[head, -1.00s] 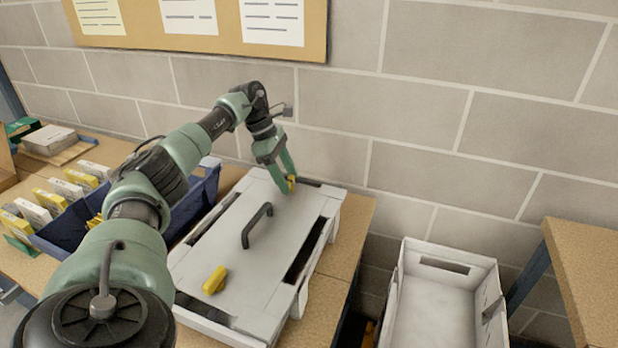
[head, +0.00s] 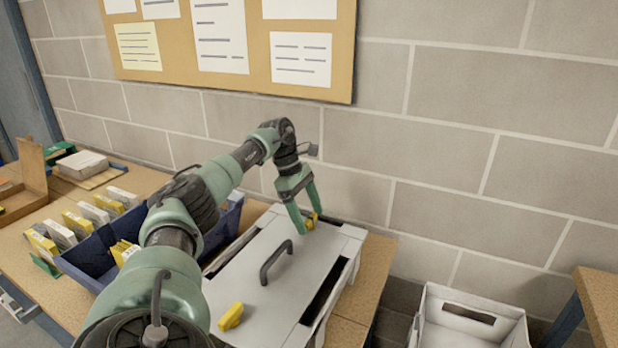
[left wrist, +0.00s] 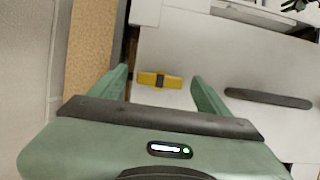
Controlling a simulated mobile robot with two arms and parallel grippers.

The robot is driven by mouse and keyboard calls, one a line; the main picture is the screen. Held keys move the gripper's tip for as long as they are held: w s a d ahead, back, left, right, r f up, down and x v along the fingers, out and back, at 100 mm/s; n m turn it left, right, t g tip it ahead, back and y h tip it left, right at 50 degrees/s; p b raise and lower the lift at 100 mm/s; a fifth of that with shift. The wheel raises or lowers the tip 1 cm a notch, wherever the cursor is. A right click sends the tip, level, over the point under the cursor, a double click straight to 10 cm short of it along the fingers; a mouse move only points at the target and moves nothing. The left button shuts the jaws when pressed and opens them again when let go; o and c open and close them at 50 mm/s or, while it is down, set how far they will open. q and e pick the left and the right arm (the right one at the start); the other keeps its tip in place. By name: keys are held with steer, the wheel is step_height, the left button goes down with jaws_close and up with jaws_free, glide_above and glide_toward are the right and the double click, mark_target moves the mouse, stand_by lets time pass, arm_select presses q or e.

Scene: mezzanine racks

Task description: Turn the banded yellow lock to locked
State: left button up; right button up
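The banded yellow lock (head: 312,220) sits at the far end of the white lid. In the left wrist view the lock (left wrist: 151,79) is a yellow bar with a dark band across its middle, lying crosswise between the fingers. My left gripper (head: 309,221) is over it. In the left wrist view the left gripper (left wrist: 160,84) is open, with a gap between the lock and each finger. A second yellow lock (head: 231,316), with no band visible, sits at the near end of the lid. My right gripper is not in view.
The white lidded box (head: 300,272) has a dark handle (head: 275,262) mid-lid and stands on a wooden bench against a block wall. A blue bin (head: 90,262) with yellow and white boxes is to the left. An open white crate (head: 468,318) stands lower right.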

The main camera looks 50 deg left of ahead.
arm_select(q)
steer(key=v, duration=0.7)
steer(key=shift+a+r, duration=0.2)
steer(key=shift+r, duration=0.15)
steer(key=shift+s, duration=0.1)
stand_by(0.4)
